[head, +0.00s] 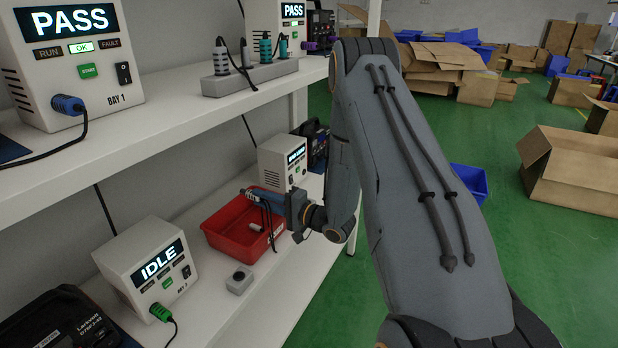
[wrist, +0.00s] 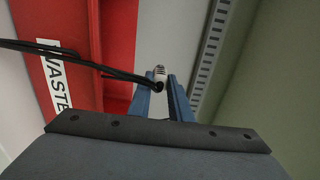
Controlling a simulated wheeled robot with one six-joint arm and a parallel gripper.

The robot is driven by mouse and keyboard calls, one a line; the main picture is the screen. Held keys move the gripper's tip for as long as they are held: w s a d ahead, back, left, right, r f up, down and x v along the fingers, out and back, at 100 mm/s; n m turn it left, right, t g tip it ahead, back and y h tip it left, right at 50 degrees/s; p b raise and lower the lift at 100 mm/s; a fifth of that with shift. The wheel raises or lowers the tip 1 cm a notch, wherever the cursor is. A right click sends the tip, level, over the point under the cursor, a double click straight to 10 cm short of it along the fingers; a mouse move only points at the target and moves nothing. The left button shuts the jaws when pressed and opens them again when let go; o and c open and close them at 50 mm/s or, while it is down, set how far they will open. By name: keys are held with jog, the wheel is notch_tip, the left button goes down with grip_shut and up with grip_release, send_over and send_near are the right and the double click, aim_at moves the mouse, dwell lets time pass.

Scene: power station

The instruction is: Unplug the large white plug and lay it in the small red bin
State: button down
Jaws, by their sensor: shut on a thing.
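My gripper (head: 262,198) is above the small red bin (head: 212,228) on the lower shelf, its blue fingers pointing left in the head view. In the wrist view, my gripper (wrist: 160,95) is shut on the white plug (wrist: 160,73), whose ribbed light end shows at the fingertips. Black cables run left from it. In that view the red bin (wrist: 105,40) fills the left side and carries a WASTE label. The held plug is mostly hidden behind the fingers in the head view. A small white piece (head: 255,227) appears inside the bin.
An IDLE test box (head: 140,265) with a green plug (head: 160,312) stands left of the bin. A small grey button box (head: 239,280) sits in front. Another white box (head: 282,165) stands behind. The upper shelf (head: 180,128) holds a PASS box (head: 70,60) and a socket strip (head: 250,75).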

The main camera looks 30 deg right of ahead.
jog(key=c, duration=1.5)
grip_release()
jog(key=shift+c, duration=0.2)
jog(key=b+v, duration=0.1)
jog(key=v, duration=0.6)
jog(key=shift+s+d, duration=0.2)
jog(key=shift+s, duration=0.1)
